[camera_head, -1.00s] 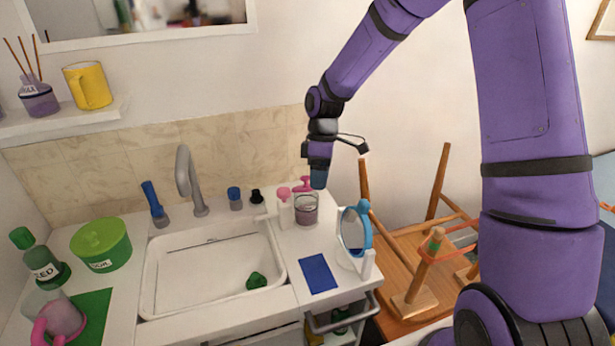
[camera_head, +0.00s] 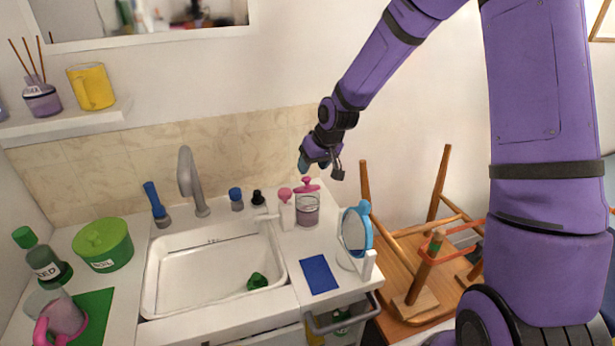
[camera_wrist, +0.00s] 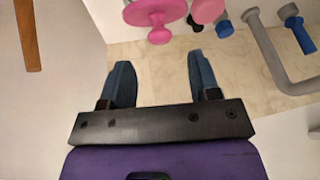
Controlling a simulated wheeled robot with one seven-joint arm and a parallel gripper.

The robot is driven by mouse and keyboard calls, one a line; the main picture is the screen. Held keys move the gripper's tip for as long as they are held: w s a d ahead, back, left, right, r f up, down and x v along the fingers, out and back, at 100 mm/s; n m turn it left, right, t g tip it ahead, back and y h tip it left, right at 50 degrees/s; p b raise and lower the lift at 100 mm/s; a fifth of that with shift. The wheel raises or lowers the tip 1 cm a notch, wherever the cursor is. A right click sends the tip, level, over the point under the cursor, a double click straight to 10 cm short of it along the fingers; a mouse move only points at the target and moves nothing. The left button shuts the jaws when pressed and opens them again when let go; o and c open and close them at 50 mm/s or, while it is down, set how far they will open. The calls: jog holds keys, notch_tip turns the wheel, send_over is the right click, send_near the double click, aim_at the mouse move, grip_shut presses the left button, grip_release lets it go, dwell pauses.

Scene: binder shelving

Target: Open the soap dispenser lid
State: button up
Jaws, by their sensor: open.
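A white bottle (camera_head: 287,213) with a rounded pink top (camera_head: 285,193) stands on the counter right of the sink. Beside it is a clear glass jar (camera_head: 307,211), with a pink knobbed lid (camera_head: 306,187) at or just behind its top. I cannot tell for sure which is the soap dispenser. My gripper (camera_head: 304,163) is open and empty, above and apart from the pink lid. In the wrist view, my gripper (camera_wrist: 160,72) has its fingers spread, with the pink knobbed lid (camera_wrist: 155,14) beyond the tips and the rounded pink top (camera_wrist: 207,10) beside it.
A grey faucet (camera_head: 187,180) and white sink (camera_head: 165,300) lie to the left. A blue round mirror (camera_head: 355,232) and a blue cloth (camera_head: 319,274) are at the counter's front right. An upturned wooden stool (camera_head: 405,260) is right of the counter. The wall is close behind.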

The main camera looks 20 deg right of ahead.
aim_at(307, 177)
jog(key=shift+x, duration=2.75)
jog(key=shift+s, duration=0.1)
grip_shut()
